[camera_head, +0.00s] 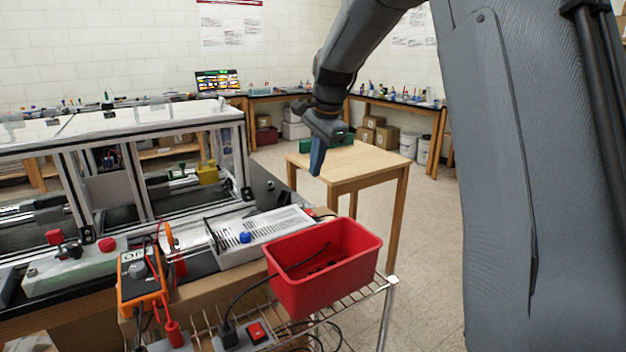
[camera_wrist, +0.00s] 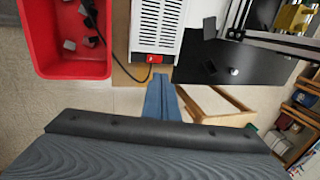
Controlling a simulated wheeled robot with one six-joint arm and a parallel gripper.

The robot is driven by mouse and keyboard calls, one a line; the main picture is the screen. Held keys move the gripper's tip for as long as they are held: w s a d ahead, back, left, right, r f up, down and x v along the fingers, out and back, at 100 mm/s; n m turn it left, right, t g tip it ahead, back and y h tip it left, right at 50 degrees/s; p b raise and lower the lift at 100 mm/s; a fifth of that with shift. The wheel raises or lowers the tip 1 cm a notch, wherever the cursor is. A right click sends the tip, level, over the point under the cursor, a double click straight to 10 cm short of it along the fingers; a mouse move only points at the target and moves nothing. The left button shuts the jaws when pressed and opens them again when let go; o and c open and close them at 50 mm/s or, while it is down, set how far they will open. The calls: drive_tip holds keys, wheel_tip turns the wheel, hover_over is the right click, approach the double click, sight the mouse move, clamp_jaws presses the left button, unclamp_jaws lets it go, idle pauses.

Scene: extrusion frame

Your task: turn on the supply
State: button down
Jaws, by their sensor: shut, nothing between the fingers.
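The supply (camera_head: 270,232) is a white-grey vented box with a blue knob, lying on the bench beside the extrusion frame. A red switch (camera_head: 309,212) sits on its far right end. In the wrist view the supply (camera_wrist: 157,22) is at top centre, with the red switch (camera_wrist: 140,58) and a cable on its near end face. I cannot tell the switch's position. My gripper (camera_head: 316,170) has blue fingers, shut and empty, pointing down above the level of the supply. In the wrist view the fingertips (camera_wrist: 158,80) show just below and right of the switch, apart from it.
A red bin (camera_head: 302,284) with dark pieces stands beside the supply. A power strip (camera_head: 238,342) with a red switch and an orange multimeter (camera_head: 141,287) are at the front. The extrusion frame (camera_head: 243,160) rises at left. A wooden table (camera_head: 350,163) stands behind my gripper.

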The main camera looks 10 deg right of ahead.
sight(308, 210)
drive_tip(key=p+x, duration=0.4)
drive_tip(key=x, duration=0.9)
